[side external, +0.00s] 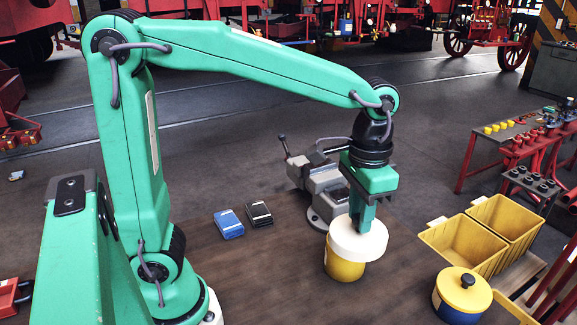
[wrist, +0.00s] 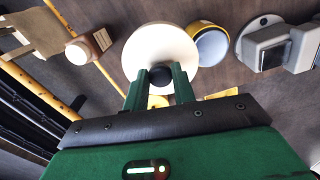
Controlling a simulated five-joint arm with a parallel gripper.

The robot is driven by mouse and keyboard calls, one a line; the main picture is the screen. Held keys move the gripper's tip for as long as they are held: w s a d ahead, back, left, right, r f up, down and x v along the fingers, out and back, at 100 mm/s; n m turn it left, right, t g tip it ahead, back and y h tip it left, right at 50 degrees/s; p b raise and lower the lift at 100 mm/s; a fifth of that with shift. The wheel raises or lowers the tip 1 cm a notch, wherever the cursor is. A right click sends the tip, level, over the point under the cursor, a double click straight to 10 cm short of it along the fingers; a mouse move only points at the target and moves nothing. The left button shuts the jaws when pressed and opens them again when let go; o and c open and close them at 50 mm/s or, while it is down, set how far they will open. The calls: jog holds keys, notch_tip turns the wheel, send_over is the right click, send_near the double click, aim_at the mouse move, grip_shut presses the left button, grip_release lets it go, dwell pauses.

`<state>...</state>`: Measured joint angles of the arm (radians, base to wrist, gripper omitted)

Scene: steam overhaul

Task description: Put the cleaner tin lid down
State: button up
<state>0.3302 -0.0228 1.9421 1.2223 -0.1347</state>
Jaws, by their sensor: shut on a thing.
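The cleaner tin lid (side external: 345,240) is a white disc; its black knob (wrist: 160,76) sits between my fingers in the wrist view. My gripper (side external: 362,229) points down and is shut on the knob. A yellow tin (side external: 345,268) stands on the brown bench below the lid, partly hidden by it in the side view. In the wrist view the open tin (wrist: 213,46) shows its pale inside and yellow rim, mostly to the right of the lid (wrist: 150,45). The lid appears offset from the tin there; its height above the bench is hard to tell.
A grey vise (side external: 322,185) stands behind the tin. Two yellow bins (side external: 462,246) and a blue tin with a yellow lid (side external: 462,290) are at right. A blue box (side external: 229,224) and a dark box (side external: 259,214) lie at left. The bench (side external: 280,275) is clear left of the tin.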

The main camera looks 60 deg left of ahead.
dwell(0.4)
jog(key=s+a+f, duration=0.7)
jog(key=a+f, duration=0.1)
jog(key=shift+s+f, duration=0.25)
jog(key=shift+f, duration=0.15)
jog(key=shift+a, duration=0.2)
jog(key=w+a+f, duration=0.3)
jog(key=a+f, duration=0.4)
jog(key=a, duration=0.4)
jog(key=shift+f, duration=2)
jog(key=shift+f, duration=0.1)
